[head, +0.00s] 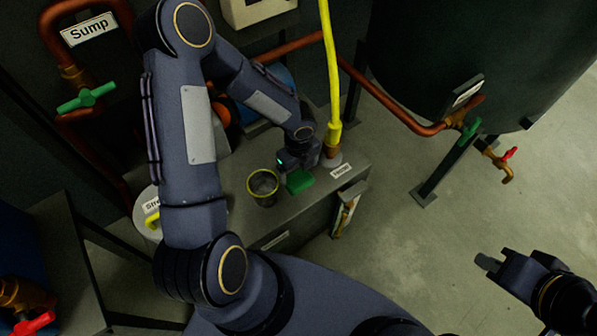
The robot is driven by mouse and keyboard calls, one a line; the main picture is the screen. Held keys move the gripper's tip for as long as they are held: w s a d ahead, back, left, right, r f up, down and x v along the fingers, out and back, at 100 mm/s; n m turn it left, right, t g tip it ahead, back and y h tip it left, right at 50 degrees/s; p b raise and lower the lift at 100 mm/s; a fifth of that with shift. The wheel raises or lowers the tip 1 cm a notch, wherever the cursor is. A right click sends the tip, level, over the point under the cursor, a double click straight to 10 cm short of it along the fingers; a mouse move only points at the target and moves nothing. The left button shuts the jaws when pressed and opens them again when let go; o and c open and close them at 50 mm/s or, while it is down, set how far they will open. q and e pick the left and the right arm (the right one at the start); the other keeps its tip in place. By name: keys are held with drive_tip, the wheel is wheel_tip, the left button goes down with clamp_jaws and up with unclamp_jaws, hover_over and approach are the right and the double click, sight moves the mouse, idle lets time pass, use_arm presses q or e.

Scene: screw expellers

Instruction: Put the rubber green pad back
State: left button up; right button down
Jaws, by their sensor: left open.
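The green pad (299,181) shows on the grey box top, near the label at the box's right side. My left gripper (294,168) is directly behind and above the pad, pointing down toward it. It is open, and its fingers are mostly hidden by its own wrist. I cannot tell whether it touches the pad. My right gripper (490,263) is at the lower right above the floor, far from the pad. Its jaws are too small and dark to judge, and no object shows in it.
A yellow-rimmed round cup or opening (263,187) is left of the pad on the grey box (235,215). A yellow hose (331,80) rises behind it. Copper pipes (395,112) run to a dark tank (480,45).

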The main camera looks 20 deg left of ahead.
use_arm(q)
wheel_tip(320, 180, up, 7)
drive_tip(key=p, duration=0.2)
wheel_tip(320, 180, up, 10)
drive_tip(key=n+t, duration=0.1)
drive_tip(key=n, duration=0.6)
hover_over(298, 178)
drive_tip(key=s+a, duration=0.4)
drive_tip(key=s+d+r+n+t+h, duration=0.2)
drive_tip(key=s+r+n, duration=0.4)
drive_tip(key=n, duration=0.3)
drive_tip(key=s+d+r+n+t+h, duration=0.1)
drive_tip(key=s+r+n+t, duration=0.1)
drive_tip(key=s+r+n, duration=0.4)
drive_tip(key=s+n, duration=0.2)
drive_tip(key=n, duration=0.1)
drive_tip(key=shift+d+n+t+h, duration=0.3)
drive_tip(key=shift+d+n+h, duration=0.05)
drive_tip(key=shift+n+h, duration=0.05)
drive_tip(key=shift+s, duration=0.1)
